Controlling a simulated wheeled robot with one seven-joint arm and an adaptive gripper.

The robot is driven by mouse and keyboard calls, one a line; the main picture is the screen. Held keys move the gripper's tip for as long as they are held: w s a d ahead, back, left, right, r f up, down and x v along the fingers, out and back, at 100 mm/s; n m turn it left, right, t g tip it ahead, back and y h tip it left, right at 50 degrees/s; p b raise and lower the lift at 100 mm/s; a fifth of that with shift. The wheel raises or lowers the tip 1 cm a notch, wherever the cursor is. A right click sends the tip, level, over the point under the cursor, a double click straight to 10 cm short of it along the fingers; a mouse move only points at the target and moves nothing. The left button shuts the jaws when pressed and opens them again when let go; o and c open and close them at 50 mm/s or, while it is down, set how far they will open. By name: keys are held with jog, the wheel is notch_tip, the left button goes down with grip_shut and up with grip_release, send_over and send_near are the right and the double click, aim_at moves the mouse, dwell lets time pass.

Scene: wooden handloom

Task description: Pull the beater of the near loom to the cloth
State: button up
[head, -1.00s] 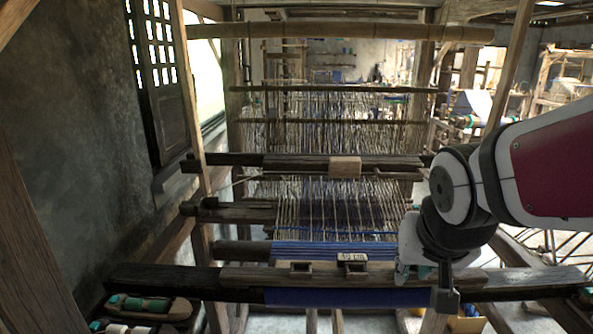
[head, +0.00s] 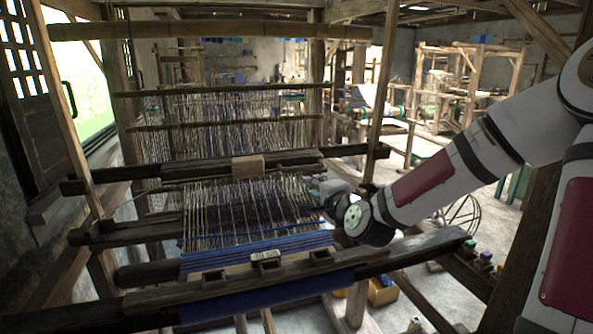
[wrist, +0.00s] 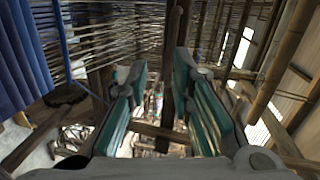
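The near loom's beater (head: 205,172) is a dark wooden beam with a pale block (head: 248,166) at its middle. It lies across the warp threads (head: 235,212), apart from the woven edge. The blue cloth (head: 265,283) is at the front of the loom; it also shows at the left of the wrist view (wrist: 22,60). My gripper (head: 326,190) is at the right side of the warp, below the beater's right part. In the wrist view my gripper (wrist: 158,78) is open, its teal fingers apart. A dark bar shows between or beyond them; I cannot tell which.
The front beam (head: 395,262) crosses before the cloth, with a small labelled block (head: 266,256) near it. An upright post (head: 376,100) stands to the right of the warp. Other looms (head: 455,90) stand behind, at the right.

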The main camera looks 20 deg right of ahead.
aim_at(304, 169)
jog(key=shift+m+t+h, duration=0.3)
jog(key=shift+m, duration=0.3)
jog(key=w+d, duration=0.1)
jog(key=w, duration=0.3)
jog(key=w+d+b, duration=0.1)
jog(key=w, duration=0.4)
jog(key=w+b, duration=0.1)
jog(key=w, duration=0.3)
jog(key=shift+w+d+f, duration=0.2)
jog(key=shift+w+d, duration=0.15)
jog(key=shift+d, duration=0.05)
grip_shut()
